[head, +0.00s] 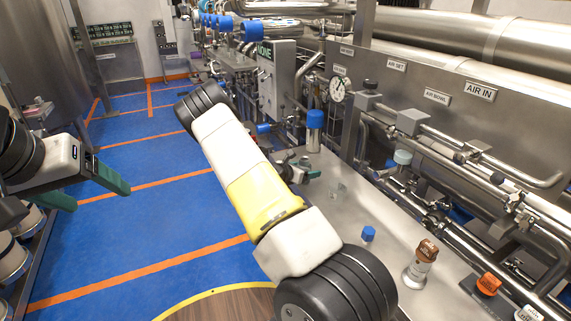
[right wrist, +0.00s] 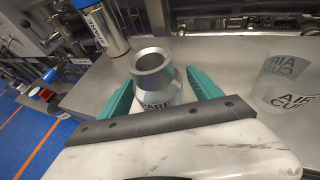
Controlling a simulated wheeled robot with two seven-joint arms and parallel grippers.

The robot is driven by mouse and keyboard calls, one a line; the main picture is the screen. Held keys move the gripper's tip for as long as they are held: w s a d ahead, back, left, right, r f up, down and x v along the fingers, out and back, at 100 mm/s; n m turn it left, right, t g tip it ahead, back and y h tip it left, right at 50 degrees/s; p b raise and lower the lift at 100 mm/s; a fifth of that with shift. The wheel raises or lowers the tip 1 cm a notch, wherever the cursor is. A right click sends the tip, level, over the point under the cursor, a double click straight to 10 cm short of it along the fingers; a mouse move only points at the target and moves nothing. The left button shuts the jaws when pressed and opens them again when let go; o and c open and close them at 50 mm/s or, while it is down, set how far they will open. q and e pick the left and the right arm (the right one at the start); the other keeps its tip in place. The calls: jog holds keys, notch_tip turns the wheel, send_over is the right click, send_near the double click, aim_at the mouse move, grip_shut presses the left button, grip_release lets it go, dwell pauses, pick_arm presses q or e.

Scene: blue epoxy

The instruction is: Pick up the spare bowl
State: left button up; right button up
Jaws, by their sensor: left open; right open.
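The spare bowl (right wrist: 152,66) is a grey metallic, round-mouthed vessel, upright on the steel bench in the right wrist view. Dark lettering ending in "ARE" shows on its front, and its lower part is hidden by my gripper. My right gripper (right wrist: 160,80) is open, with one green finger on each side of the bowl; I cannot tell whether they touch it. In the head view my right gripper (head: 302,170) is over the bench, and the bowl is hard to make out there. My left gripper (head: 88,192) is open and empty at the left, over the blue floor.
A blue-topped metal cylinder (right wrist: 103,27) stands close left of the bowl; it also shows in the head view (head: 314,128). A clear cup (right wrist: 285,82) labelled "AIR CU..." stands to the right.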

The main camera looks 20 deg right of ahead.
jog(key=shift+w+d+f, duration=0.2)
jog(key=shift+w+d, duration=0.1)
jog(key=shift+d, duration=0.2)
grip_shut()
